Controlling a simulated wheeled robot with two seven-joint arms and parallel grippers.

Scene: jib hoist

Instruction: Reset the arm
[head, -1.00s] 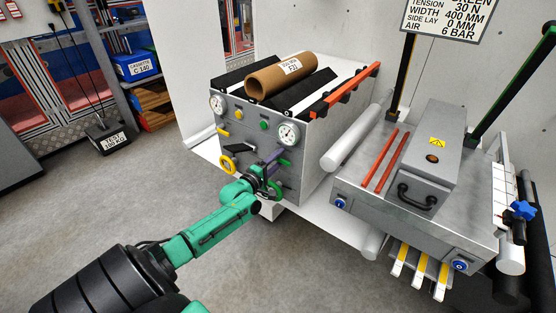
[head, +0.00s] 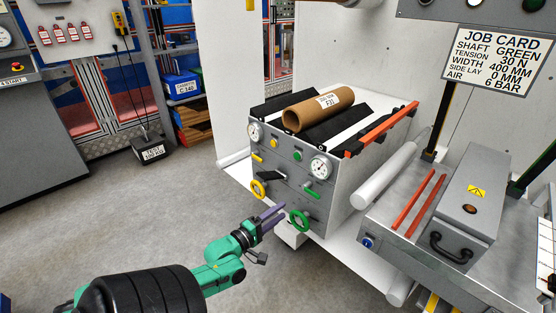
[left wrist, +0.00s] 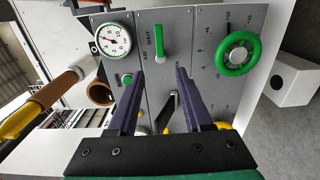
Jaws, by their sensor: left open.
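My left arm reaches in from the lower left in the head view. Its gripper (head: 271,214) has dark purple fingers, is open and empty, and is in front of the lower part of the grey control panel (head: 283,175). The fingertips are close to the green handwheel (head: 299,220); I cannot tell the gap in the head view. In the left wrist view the two fingers (left wrist: 160,73) stand apart with nothing between them. They point at the panel, with the green lever (left wrist: 159,43) beyond and the green handwheel (left wrist: 237,53) to the right. My right gripper is in neither view.
The panel also carries a yellow handwheel (head: 258,189) and round gauges (head: 320,167). A brown cardboard roll (head: 318,110) lies on top of the machine. A steel table with a grey box (head: 473,205) stands at right.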

